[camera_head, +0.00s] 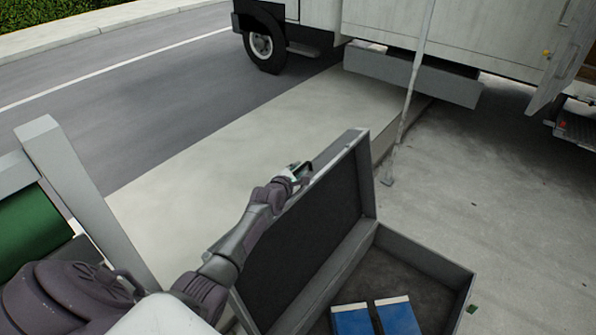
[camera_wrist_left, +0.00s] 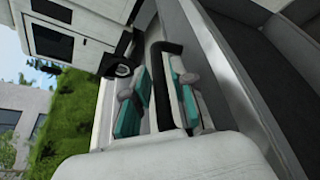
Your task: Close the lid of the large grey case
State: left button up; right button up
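The large grey case (camera_head: 426,254) lies open at the bottom right of the head view. Its lid (camera_head: 313,232) stands up, tilted, along the left side of the case. My left gripper (camera_head: 299,172) is at the lid's outer top edge. In the left wrist view, the teal-padded fingers of my left gripper (camera_wrist_left: 160,103) stand on either side of a black handle (camera_wrist_left: 163,70), beside the grey lid wall (camera_wrist_left: 235,85). Whether the pads press on the handle is not clear. My right gripper is not in view.
Two blue items (camera_head: 352,320) with pale ends lie inside the case. A thin grey pole (camera_head: 408,105) stands behind it. A white truck (camera_head: 470,40) is parked at the back. A green cylinder (camera_head: 32,230) in a grey frame is at the left.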

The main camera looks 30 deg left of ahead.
pick_arm(q)
jog(key=shift+w, duration=0.1)
grip_shut()
dwell(0.4)
